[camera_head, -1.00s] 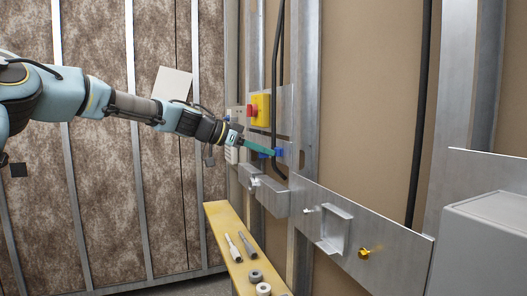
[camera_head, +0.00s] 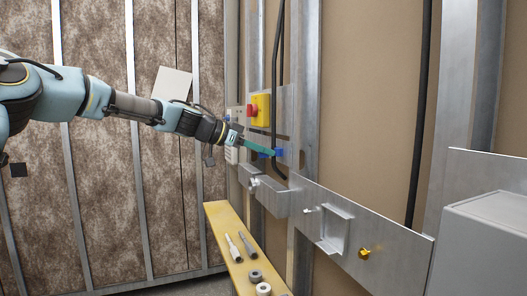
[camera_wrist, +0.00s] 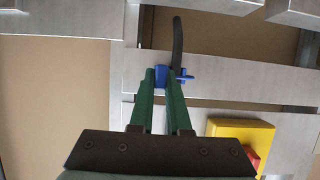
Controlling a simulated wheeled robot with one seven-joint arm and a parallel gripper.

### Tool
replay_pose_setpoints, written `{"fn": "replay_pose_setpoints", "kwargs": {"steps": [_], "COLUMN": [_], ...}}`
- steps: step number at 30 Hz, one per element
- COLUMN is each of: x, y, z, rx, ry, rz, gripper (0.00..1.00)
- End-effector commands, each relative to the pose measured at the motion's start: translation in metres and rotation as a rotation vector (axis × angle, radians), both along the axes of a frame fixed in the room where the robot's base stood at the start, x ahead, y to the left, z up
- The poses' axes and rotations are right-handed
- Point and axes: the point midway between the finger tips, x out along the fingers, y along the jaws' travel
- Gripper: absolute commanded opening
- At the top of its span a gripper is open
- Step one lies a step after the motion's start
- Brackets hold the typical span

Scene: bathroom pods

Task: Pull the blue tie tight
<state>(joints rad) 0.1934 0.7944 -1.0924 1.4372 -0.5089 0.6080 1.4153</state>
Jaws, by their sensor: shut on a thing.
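The blue tie (camera_head: 280,153) is at the black cable (camera_head: 275,100) on the metal wall plate. In the wrist view, the blue tie (camera_wrist: 186,76) has one part between my fingertips and another part sticking out to the right, beside the end of the black cable (camera_wrist: 178,40). My gripper (camera_head: 274,153), with long green fingers, reaches it from the left. In the wrist view my gripper (camera_wrist: 161,73) is shut on the blue part between its tips. The fingers hide some of the tie, so how snugly it sits around the cable cannot be told.
A yellow box with a red button (camera_head: 260,107) is just above my gripper. Metal brackets (camera_head: 268,195) stick out below it. A yellow shelf (camera_head: 222,228) with tools and rings lies lower down. A grey box (camera_head: 490,235) stands at the right.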

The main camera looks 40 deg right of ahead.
Motion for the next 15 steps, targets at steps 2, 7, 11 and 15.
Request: {"fn": "replay_pose_setpoints", "kwargs": {"steps": [2, 7, 11, 15], "x": [0.001, 0.010, 0.016, 0.018], "y": [0.001, 0.018, 0.034, 0.041], "z": [0.000, -0.004, -0.004, -0.001], "rx": [-0.001, -0.002, -0.003, -0.001], "ry": [0.000, -0.001, -0.001, -0.002], "rz": [0.001, 0.006, 0.006, 0.005], "gripper": [0.00, 0.00, 0.00, 0.00]}}
